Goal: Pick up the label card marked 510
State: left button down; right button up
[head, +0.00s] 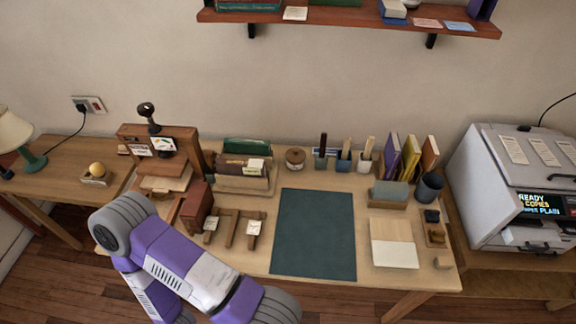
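Small pale cards lie around the left half of the desk, and the print on them is too small to read, so I cannot tell which is marked 510. One card (254,228) and another card (211,224) sit on low wooden stands. A further card (256,164) is on the front of the file holder (240,184). White cards (163,145) are also at the wooden shelf unit at the back left. My purple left arm crosses the lower left, in front of the desk; its gripper is out of frame. My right arm and gripper are not in view.
A dark green mat (314,235) lies bare mid-desk. Right of it are a pale board (393,242), a dark cup (429,186) and upright books (410,156). A printer (510,190) stands far right. A wall shelf (350,17) overhangs the back. A lamp (20,135) stands far left.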

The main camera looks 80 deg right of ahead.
aim_at(254, 163)
jog(key=k, duration=0.1)
jog(key=z, duration=1.25)
